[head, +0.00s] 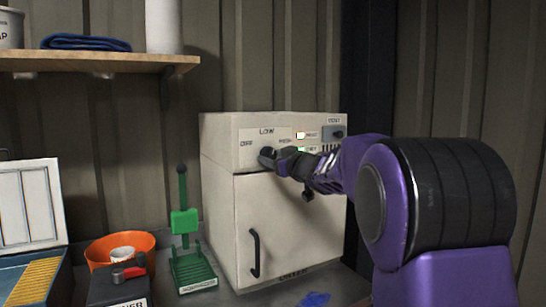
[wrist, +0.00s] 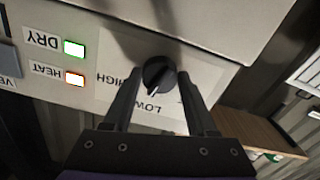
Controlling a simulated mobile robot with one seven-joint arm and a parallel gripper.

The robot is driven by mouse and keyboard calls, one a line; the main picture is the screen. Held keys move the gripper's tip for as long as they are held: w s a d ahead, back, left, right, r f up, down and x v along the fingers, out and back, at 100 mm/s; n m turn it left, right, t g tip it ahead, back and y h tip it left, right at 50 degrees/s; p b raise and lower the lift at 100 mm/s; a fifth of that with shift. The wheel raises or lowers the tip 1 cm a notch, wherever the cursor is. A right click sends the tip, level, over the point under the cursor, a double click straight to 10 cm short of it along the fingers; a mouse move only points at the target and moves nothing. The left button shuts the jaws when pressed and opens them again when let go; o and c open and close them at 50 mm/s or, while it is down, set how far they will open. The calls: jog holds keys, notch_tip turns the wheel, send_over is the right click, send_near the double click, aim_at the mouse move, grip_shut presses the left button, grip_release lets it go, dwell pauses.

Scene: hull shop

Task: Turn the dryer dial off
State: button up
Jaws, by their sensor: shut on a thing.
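The dryer (head: 225,215) is a cream box with a closed door and a black handle on its front. Its dark round dial (head: 265,158) is on the upper panel, below the labels OFF, LOW and HIGH. In the wrist view, upside down, the dial (wrist: 158,74) shows a white pointer mark towards LOW. My gripper (head: 275,160) reaches in from the right and is shut on the dial, with a finger on each side. Its fingers partly hide the dial and panel. The HEAT light (wrist: 75,79) is lit reddish and the DRY light (wrist: 74,48) green.
A vent control (head: 333,133) is right of the lights. A green stand (head: 186,225), an orange bowl (head: 140,243) and a dark box (head: 118,290) stand left of the dryer. A wooden shelf (head: 90,60) is above. A blue item (head: 313,299) lies on the bench in front.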

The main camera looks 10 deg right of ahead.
jog(key=n, duration=0.3)
jog(key=shift+n, duration=0.4)
jog(key=n+b, duration=0.1)
jog(key=n, duration=0.2)
jog(key=shift+n, duration=0.3)
jog(key=n+b, duration=0.1)
jog(key=n, duration=0.3)
jog(key=shift+d+n+b, duration=0.1)
jog(key=shift+n+b, duration=0.2)
jog(key=shift+b, duration=0.1)
jog(key=shift+r+n+b, duration=0.1)
jog(key=shift+n+b, duration=0.45)
jog(key=shift+n, duration=1.15)
jog(key=o, duration=1.4)
jog(key=shift+c, duration=0.2)
jog(key=shift+s, duration=0.1)
